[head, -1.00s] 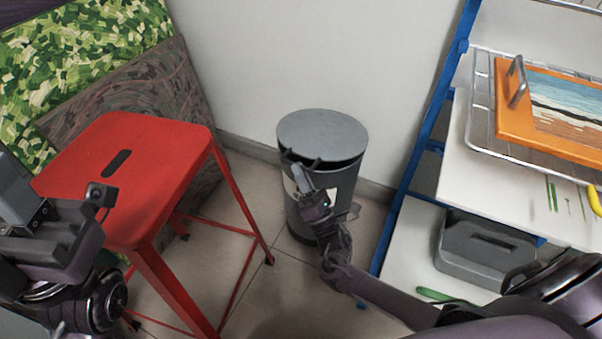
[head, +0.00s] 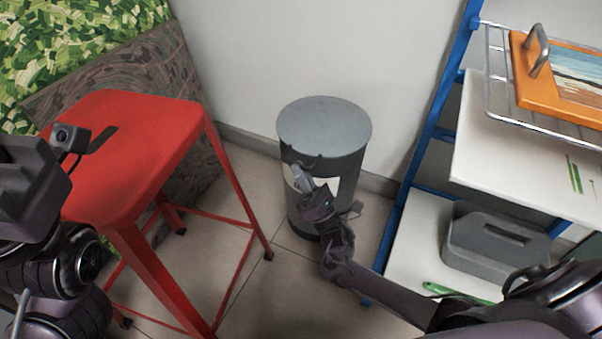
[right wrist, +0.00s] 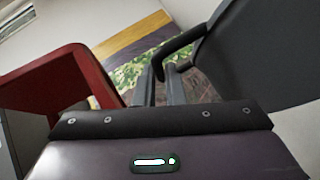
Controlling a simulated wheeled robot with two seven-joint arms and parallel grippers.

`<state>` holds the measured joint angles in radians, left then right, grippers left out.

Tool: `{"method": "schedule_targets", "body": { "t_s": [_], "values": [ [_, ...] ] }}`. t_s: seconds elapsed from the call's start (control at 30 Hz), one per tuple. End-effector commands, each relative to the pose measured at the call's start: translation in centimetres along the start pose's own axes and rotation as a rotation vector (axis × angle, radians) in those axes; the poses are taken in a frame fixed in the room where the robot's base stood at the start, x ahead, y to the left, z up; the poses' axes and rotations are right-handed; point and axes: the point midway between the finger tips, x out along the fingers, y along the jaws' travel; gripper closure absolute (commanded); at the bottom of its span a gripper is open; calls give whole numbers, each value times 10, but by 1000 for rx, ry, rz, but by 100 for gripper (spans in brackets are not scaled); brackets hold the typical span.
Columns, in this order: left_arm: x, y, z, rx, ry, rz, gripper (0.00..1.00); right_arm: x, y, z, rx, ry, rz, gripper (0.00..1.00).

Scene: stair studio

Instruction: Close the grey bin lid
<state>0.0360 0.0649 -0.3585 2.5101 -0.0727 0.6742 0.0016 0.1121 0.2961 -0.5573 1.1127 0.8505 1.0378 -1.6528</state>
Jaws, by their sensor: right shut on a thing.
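The grey bin (head: 347,213) stands on the floor by the wall, with a white label on its front. Its grey lid (head: 325,124) lies about level on top, and I see no dark gap under its rim; the front edge by my gripper is hard to make out. My right gripper (head: 301,176) is at the front of the bin, just below the lid's edge, shut on the dark lid handle. The handle (right wrist: 182,46) also shows between the fingers in the right wrist view. My left gripper (head: 32,178) is at the left, its fingertips not clear.
A red stool (head: 150,135) stands left of the bin, close to my left arm. A blue-framed shelf (head: 437,100) stands on the right, holding a grey box (head: 495,245). Free floor lies between stool and bin.

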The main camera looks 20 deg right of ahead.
Motion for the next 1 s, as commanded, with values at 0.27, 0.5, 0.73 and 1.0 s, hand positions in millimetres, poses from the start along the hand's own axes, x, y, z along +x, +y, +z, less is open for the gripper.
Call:
{"method": "schedule_targets", "body": {
  "t_s": [0.27, 0.5, 0.73, 1.0],
  "values": [
    [0, 0, -1, 0, 2, 0, 64, -2, -9, 2, -9, 3, -24, 79],
    [0, 0, 0, 0, 1, 0, 64, -2, -6, 1, -5, 3, -20, 68],
    [0, 0, 0, 0, 1, 0, 64, -5, -5, 0, -3, 3, -19, 68],
    [-1, 0, 0, -1, -4, -2, 64, -46, -6, 0, -3, 3, -23, 68]
  ]
}}
